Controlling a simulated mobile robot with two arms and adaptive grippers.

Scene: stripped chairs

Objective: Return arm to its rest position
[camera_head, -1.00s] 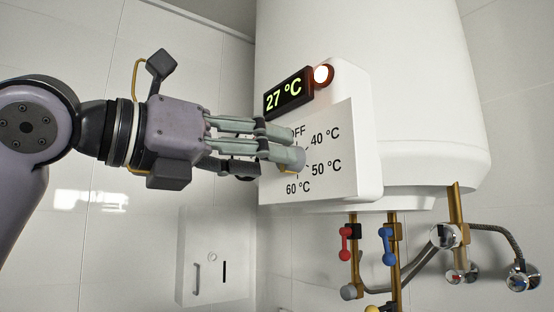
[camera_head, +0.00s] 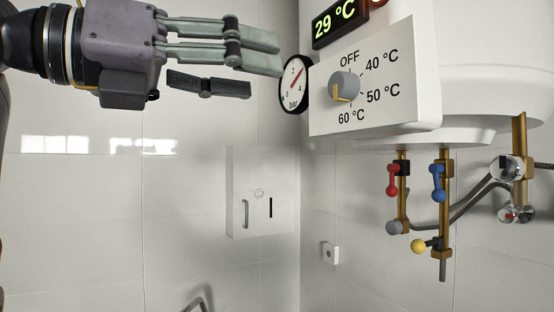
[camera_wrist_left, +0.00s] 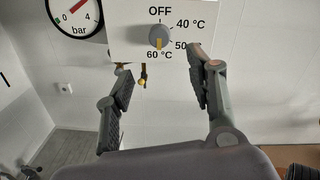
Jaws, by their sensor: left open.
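My left gripper (camera_head: 262,68) reaches in from the upper left in the head view. It is open and empty, to the left of the white boiler's control panel (camera_head: 400,104) and apart from the grey dial (camera_head: 344,86). The dial's yellow pointer faces down, toward 60 °C. In the left wrist view, the open fingers (camera_wrist_left: 160,85) show with a gap between them, and the dial (camera_wrist_left: 159,36) appears above that gap. The display (camera_head: 336,22) reads 29 °C. My right gripper is not in view.
Red (camera_head: 392,179) and blue (camera_head: 438,183) valve handles and a yellow one (camera_head: 419,246) are on pipes below the boiler. A white wall box (camera_head: 262,192) is below my gripper. The tiled wall at lower left is clear.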

